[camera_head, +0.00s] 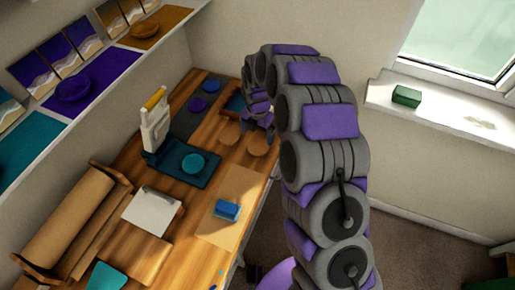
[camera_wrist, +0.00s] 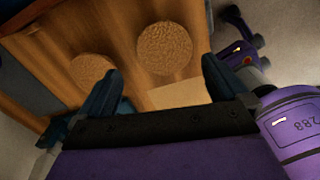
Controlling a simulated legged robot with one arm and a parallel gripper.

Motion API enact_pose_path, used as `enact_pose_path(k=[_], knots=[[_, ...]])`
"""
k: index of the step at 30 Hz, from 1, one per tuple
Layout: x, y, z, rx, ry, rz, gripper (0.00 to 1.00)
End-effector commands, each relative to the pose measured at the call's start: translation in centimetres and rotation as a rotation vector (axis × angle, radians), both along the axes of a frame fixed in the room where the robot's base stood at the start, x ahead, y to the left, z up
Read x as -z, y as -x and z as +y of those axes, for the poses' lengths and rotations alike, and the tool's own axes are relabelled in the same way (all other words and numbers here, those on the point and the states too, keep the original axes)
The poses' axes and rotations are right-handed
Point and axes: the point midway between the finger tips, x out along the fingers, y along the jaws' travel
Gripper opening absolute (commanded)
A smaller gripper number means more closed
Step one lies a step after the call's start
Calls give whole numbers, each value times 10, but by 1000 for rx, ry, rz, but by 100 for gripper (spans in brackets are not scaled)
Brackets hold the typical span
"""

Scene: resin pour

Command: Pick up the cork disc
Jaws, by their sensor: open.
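Two round tan cork discs lie flat on the wooden table. In the wrist view one cork disc (camera_wrist: 164,48) is at upper centre, nearly in line with the gap between my fingers, and the other cork disc (camera_wrist: 93,68) is to its left, partly behind the left finger. In the head view they show as the left disc (camera_head: 230,133) and the right disc (camera_head: 258,145). My gripper (camera_wrist: 160,88) is open and empty, with its dark fingers spread apart. In the head view my gripper (camera_head: 258,118) is over the table's far right part, just beyond the discs.
A dark teal press base (camera_head: 172,165) with a teal disc (camera_head: 193,163) stands to the left. A blue block (camera_head: 227,211) rests on a tan sheet (camera_head: 228,185) nearer. The table's right edge is close to the right disc.

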Motion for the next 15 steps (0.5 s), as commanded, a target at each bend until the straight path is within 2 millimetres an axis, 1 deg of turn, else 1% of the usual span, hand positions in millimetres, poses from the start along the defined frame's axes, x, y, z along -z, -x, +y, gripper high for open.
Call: enact_pose_path(k=[5, 12, 15], knots=[[11, 1, -1, 1, 1, 2, 100], [45, 4, -1, 0, 3, 4, 100], [55, 3, -1, 0, 3, 1, 100]])
